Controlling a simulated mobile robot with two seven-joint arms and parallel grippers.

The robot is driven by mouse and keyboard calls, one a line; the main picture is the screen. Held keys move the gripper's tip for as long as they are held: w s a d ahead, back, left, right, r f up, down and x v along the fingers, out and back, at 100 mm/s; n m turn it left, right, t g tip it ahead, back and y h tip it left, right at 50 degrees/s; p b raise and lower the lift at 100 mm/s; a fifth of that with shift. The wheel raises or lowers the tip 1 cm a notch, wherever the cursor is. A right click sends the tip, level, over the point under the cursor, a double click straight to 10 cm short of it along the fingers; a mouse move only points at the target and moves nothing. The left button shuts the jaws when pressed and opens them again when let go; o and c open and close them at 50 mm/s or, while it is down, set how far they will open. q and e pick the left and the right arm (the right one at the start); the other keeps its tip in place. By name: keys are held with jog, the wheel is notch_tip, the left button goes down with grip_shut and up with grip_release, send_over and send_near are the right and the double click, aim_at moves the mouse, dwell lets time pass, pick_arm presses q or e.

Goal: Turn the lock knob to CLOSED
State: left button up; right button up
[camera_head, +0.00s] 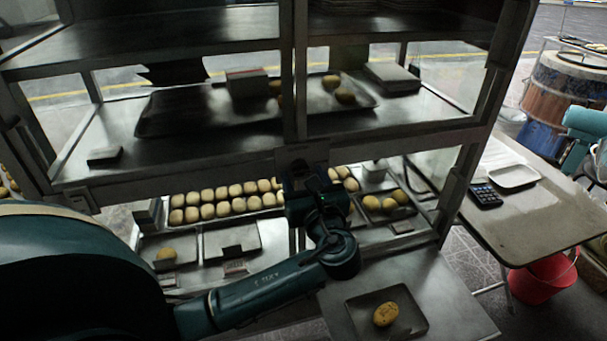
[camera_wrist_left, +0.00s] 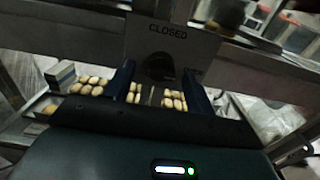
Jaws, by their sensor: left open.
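The dark round lock knob (camera_wrist_left: 158,66) sits on a metal plate (camera_wrist_left: 185,45) with the word CLOSED above it, in the left wrist view. More lettering at the plate's right is too dark to read. Which way the knob points I cannot tell. In the head view the plate (camera_head: 303,156) is on the cabinet's middle front rail, and my gripper covers the knob. My left gripper (camera_head: 303,184) is open in front of the plate. In the wrist view its two fingers stand left and right of the knob; contact cannot be told. My right gripper is not in view.
The metal cabinet (camera_head: 400,135) has shelves with trays, and rows of buns (camera_head: 228,198) lie behind the lower opening. A tray with one bun (camera_head: 386,314) lies on a ledge below. A side table (camera_head: 535,210) and red bucket (camera_head: 543,278) are at the right.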

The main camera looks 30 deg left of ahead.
pick_arm(q)
jog(key=shift+w+a, duration=0.25)
jog(key=shift+a, duration=0.05)
jog(key=shift+c, duration=0.2)
jog(key=c, duration=0.9)
